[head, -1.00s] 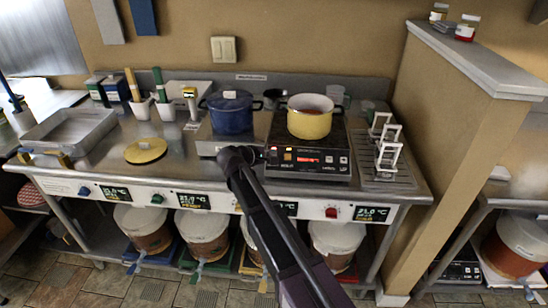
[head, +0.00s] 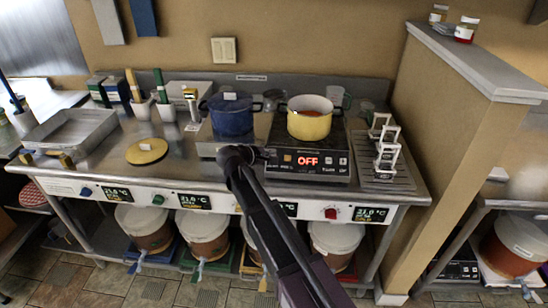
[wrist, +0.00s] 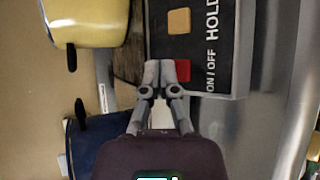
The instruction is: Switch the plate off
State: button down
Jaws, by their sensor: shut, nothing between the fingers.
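The black induction plate (head: 335,166) stands on the steel counter, and its front display (head: 308,160) reads OFF in bright letters. In the wrist view the plate's panel (wrist: 200,55) has a red button (wrist: 182,70) beside the words ON / OFF and a tan button (wrist: 179,21) by HOLD. My gripper (wrist: 167,72) is shut and empty, its fingertips at the red button's edge. I cannot tell whether they touch it. In the head view my arm hides the gripper.
A blue pot (head: 231,116) stands just left of the plate. A rack with white frames (head: 387,147) is to its right, before a partition wall (head: 440,150). A yellow lid (head: 147,151) lies on clear counter. Several buckets (head: 203,235) stand below.

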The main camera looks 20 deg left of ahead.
jog(key=shift+r, duration=0.1)
jog(key=shift+s+d+r+p, duration=0.15)
jog(key=shift+s+r+p, duration=0.35)
jog(key=shift+r+p, duration=0.4)
jog(key=shift+s+d+r+p, duration=0.1)
jog(key=shift+s+r+p, duration=0.35)
jog(key=shift+r+p, duration=0.4)
jog(key=shift+s+d+r+p, duration=0.15)
jog(key=shift+s+r+p, duration=0.35)
jog(key=shift+r+p, duration=0.35)
jog(key=shift+f, duration=0.1)
jog(key=s+d+f+m+g, duration=0.1)
jog(key=d+f+m+g, duration=0.25)
jog(key=d, duration=0.95)
jog(key=s+d+f+m+g, duration=0.1)
jog(key=d+f+m+g, duration=0.25)
jog(key=d, duration=0.95)
jog(key=s+d+f+m+g+y, duration=0.2)
jog(key=s+d, duration=0.4)
jog(key=d, duration=0.3)
jog(key=s+d+f+m+g+y, duration=0.2)
jog(key=s+d+m+y, duration=0.1)
jog(key=s+d+m, duration=0.4)
jog(key=shift+d+m+g+y, duration=0.3)
jog(key=shift+d+g+y, duration=0.1)
jog(key=shift+d, duration=0.45)
